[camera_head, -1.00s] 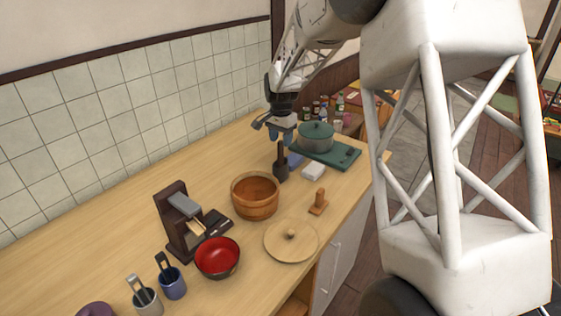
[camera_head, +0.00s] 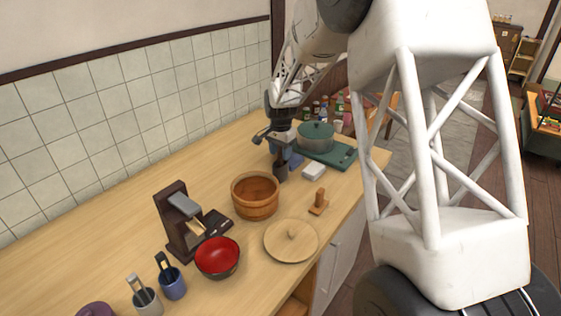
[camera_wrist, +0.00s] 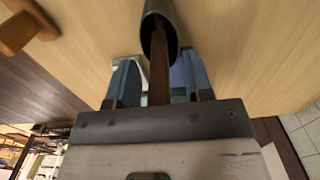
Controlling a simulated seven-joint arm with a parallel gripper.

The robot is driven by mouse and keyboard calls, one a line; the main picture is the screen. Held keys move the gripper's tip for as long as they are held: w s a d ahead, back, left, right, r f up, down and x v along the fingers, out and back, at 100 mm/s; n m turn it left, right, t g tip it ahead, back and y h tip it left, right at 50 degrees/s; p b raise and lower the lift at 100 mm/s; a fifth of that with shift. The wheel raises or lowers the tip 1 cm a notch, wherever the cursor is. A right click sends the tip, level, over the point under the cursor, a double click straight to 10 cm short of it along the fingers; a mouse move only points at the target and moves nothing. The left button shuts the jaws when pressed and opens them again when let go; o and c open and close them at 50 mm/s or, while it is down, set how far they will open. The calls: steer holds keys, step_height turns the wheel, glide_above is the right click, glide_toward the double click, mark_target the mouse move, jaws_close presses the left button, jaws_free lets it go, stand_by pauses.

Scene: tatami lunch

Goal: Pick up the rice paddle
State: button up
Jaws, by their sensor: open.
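The rice paddle appears to be the dark brown stick standing in a dark cup-like holder (camera_head: 281,171) on the counter. In the wrist view the paddle's brown handle (camera_wrist: 158,78) rises out of the dark holder (camera_wrist: 158,18). My gripper (camera_head: 278,146) is at the handle above the holder in the head view. In the wrist view my gripper's blue-grey fingers (camera_wrist: 158,82) stand open, one on each side of the handle. The paddle's lower part is hidden inside the holder.
A wooden tub (camera_head: 255,195), round wooden lid (camera_head: 291,241) and small wooden stand (camera_head: 319,202) are nearer the camera. A white block (camera_head: 314,170) and a green pot (camera_head: 316,136) on a green board (camera_head: 345,157) sit right of the holder. The tiled wall is behind.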

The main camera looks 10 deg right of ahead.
stand_by(0.5)
jaws_close()
steer(key=shift+r, duration=0.1)
steer(key=shift+r, duration=4.9)
steer(key=s+a+r+g+y, duration=0.1)
steer(key=s+a+r, duration=0.3)
steer(key=s+a, duration=0.4)
steer(key=s, duration=0.3)
steer(key=shift+s+a+r, duration=0.25)
steer(key=shift+s+a, duration=0.1)
steer(key=shift+a, duration=0.05)
